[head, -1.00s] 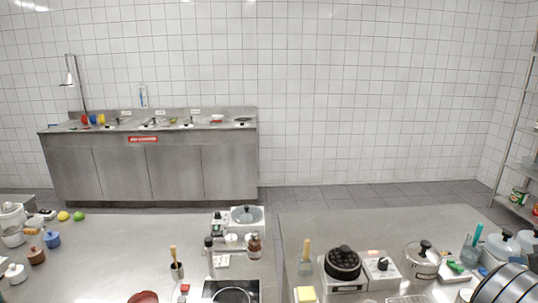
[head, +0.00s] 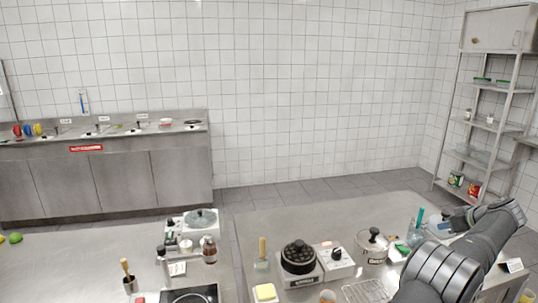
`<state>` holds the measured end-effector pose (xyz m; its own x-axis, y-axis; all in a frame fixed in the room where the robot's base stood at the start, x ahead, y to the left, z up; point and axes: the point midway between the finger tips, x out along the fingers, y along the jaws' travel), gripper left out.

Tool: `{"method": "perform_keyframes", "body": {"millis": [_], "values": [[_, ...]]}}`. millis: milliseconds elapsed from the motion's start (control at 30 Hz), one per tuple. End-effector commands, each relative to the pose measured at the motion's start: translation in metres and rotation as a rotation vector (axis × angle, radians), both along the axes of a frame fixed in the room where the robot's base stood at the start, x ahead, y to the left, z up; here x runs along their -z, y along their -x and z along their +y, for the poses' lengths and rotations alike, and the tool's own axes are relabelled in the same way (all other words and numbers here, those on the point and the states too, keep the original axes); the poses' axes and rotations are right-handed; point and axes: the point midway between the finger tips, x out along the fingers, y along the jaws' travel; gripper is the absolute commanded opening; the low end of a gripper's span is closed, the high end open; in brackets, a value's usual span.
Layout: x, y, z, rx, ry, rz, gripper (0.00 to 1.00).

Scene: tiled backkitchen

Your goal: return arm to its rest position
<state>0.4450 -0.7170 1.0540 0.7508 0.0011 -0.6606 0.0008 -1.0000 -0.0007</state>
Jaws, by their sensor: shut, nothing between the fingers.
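My dark grey arm (head: 478,245) shows at the lower right of the head view. It reaches up and to the right over the right-hand counter, then bends at a joint near the shelf side. I cannot make out my gripper or its fingers. The arm covers part of the counter's right end and some of the things there.
The steel counter (head: 345,218) holds a black round-plated appliance (head: 298,257), a lidded pot (head: 373,246), a yellow block (head: 265,292) and a wire rack (head: 366,291). A metal shelf (head: 490,124) stands at the right. The counter's far middle is clear.

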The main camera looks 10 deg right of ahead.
Motion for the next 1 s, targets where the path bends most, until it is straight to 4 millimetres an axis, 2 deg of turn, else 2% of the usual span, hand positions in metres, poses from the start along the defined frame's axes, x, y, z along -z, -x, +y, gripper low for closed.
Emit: {"method": "perform_keyframes", "body": {"millis": [133, 200, 600, 867, 1000], "values": [[-0.025, 0.019, 0.000, 0.002, 0.001, 0.000, 0.00], [-0.005, 0.005, 0.001, -0.002, -0.005, 0.001, 0.00], [0.059, -0.044, 0.001, -0.002, -0.002, 0.000, 0.00], [0.048, -0.001, 0.000, 0.004, -0.002, -0.079, 0.00], [0.028, 0.022, -0.001, 0.002, 0.003, -0.077, 0.00]]}}
